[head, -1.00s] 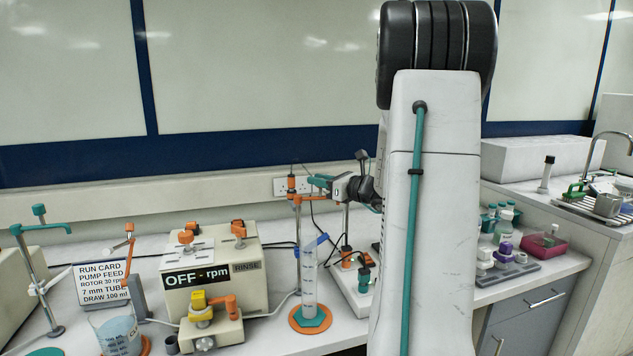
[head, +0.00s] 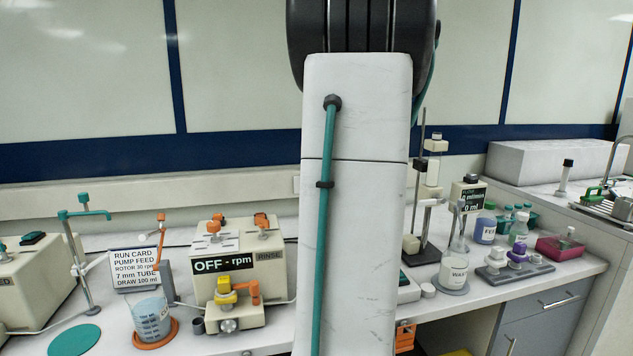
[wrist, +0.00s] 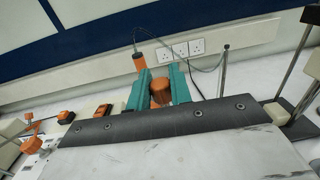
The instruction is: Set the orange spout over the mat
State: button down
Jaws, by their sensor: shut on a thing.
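My gripper (wrist: 161,88) shows in the wrist view, its two teal fingers closed on a round orange part (wrist: 160,93), which looks like part of the orange spout. An orange cylinder (wrist: 139,62) with a thin dark line stands just beyond the left fingertip; whether it joins the held part I cannot tell. In the head view my arm hides the gripper and the spout. A bare teal mat (head: 76,340) lies at the left. An orange mat (head: 170,338) lies under a beaker, beneath another orange-topped stand (head: 161,235). Any mat behind my arm is hidden.
The pump (head: 238,270) marked OFF stands left of my arm, beside the run card (head: 136,270). A waste flask (head: 453,270), a retort stand (head: 422,200) and a bottle rack (head: 515,272) are at the right. A thin metal rod (wrist: 224,72) stands right of the fingers.

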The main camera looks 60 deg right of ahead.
jog(key=shift+s+a+m+g+h, duration=0.1)
jog(key=shift+m+g+h, duration=0.3)
jog(key=shift+m+g, duration=0.15)
jog(key=shift+a, duration=0.15)
jog(key=c, duration=1.3)
grip_release()
jog(key=v, duration=0.7)
jog(key=shift+a, duration=0.45)
